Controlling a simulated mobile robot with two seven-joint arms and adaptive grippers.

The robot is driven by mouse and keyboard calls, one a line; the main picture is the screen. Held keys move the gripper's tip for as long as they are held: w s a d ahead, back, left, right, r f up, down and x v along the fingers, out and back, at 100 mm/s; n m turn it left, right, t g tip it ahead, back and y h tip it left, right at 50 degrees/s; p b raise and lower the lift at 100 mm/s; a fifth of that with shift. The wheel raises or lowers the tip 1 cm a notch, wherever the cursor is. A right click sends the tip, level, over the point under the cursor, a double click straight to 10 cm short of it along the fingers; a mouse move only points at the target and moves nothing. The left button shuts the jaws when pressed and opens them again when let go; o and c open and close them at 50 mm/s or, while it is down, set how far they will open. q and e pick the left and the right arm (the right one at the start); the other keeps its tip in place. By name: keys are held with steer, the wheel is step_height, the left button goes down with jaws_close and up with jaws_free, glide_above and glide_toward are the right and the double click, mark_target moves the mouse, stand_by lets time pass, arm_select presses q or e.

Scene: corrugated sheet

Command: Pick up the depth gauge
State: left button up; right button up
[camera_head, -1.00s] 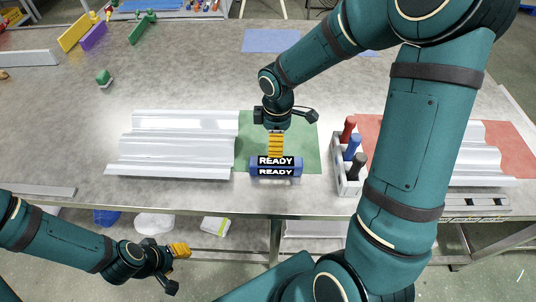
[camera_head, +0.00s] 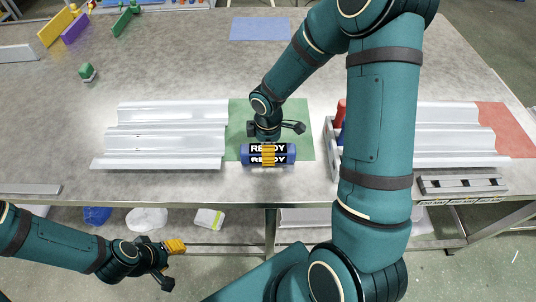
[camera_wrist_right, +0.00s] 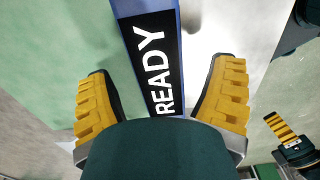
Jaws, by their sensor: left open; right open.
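A blue bar labelled READY (camera_head: 284,154), which looks like the depth gauge, lies on the green mat (camera_head: 304,135) near the table's front edge. My right gripper (camera_head: 268,156) points down over the middle of the bar and hides part of its label. In the right wrist view the READY bar (camera_wrist_right: 152,55) runs between the two yellow fingers of that gripper (camera_wrist_right: 163,85), which is open with gaps on both sides. My left gripper (camera_head: 175,247) is open and empty, low in front of the table and away from the bar.
A corrugated metal sheet (camera_head: 165,139) lies left of the green mat. A grey holder (camera_head: 333,160) with a red-handled tool (camera_head: 341,112) stands right, partly hidden by my arm. Another sheet (camera_head: 450,140) and a red mat (camera_head: 507,130) lie farther right.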

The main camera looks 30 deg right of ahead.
step_height(320, 180, down, 3)
steer(key=shift+r+b, duration=0.1)
steer(key=shift+b, duration=0.25)
steer(key=c, duration=1.4)
